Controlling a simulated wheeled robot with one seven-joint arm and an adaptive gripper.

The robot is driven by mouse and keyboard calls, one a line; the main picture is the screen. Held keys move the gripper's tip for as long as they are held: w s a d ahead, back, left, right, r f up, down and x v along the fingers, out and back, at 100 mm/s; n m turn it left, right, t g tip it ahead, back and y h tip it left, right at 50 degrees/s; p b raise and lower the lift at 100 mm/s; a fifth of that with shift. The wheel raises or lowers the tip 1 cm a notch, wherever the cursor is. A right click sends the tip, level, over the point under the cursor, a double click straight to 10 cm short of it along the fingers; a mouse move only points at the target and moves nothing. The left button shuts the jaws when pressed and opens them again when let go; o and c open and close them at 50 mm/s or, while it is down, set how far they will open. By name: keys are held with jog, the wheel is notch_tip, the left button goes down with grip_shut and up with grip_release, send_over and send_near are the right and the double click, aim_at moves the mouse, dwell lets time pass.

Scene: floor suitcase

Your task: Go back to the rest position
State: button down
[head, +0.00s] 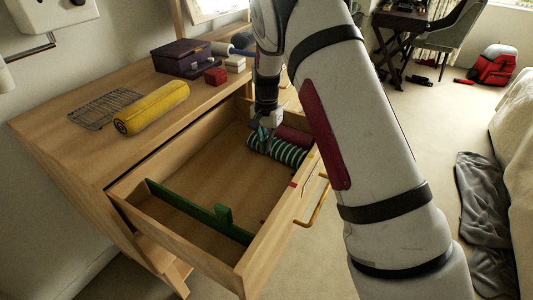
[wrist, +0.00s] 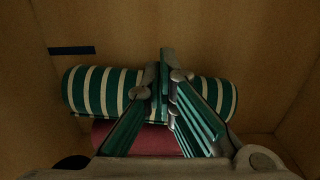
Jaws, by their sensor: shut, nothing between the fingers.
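My gripper (head: 267,142) is inside the open drawer (head: 270,262), pointing down, above or against a green-and-white striped roll (head: 288,154). In the wrist view its fingers (wrist: 165,62) are shut together with nothing between them, and they cover the middle of the striped roll (wrist: 100,91). Whether the tips touch the roll I cannot tell. A dark red roll (head: 293,134) lies beside the striped one and shows below it in the wrist view (wrist: 112,139). My arm hides part of the drawer's right side.
A green divider (head: 195,213) stands in the drawer's front part. The drawer has a yellow handle (head: 318,208). On the top are a yellow roll (head: 155,106), a wire rack (head: 104,105), a purple case (head: 182,57) and a red box (head: 216,76). A grey cloth (head: 485,205) lies at right.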

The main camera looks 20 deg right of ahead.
jog(key=s+r+n, duration=0.1)
jog(key=s+r, duration=0.3)
jog(key=r, duration=0.4)
jog(key=s+r+n, duration=0.1)
jog(key=s+r, duration=0.3)
jog(key=r, duration=0.5)
jog(key=s+r+n+y, duration=0.1)
jog(key=s+r, duration=0.2)
jog(key=s, duration=0.4)
jog(key=s+r+n, duration=0.1)
jog(key=s+r, duration=0.3)
jog(key=s, duration=0.3)
jog(key=s+d+f+n+t+h, duration=0.15)
jog(key=s+n, duration=0.35)
jog(key=s, duration=1.9)
notch_tip(320, 180, up, 19)
jog(key=t+p, duration=0.2)
jog(key=p, duration=1.6)
jog(key=shift+a+t, duration=0.35)
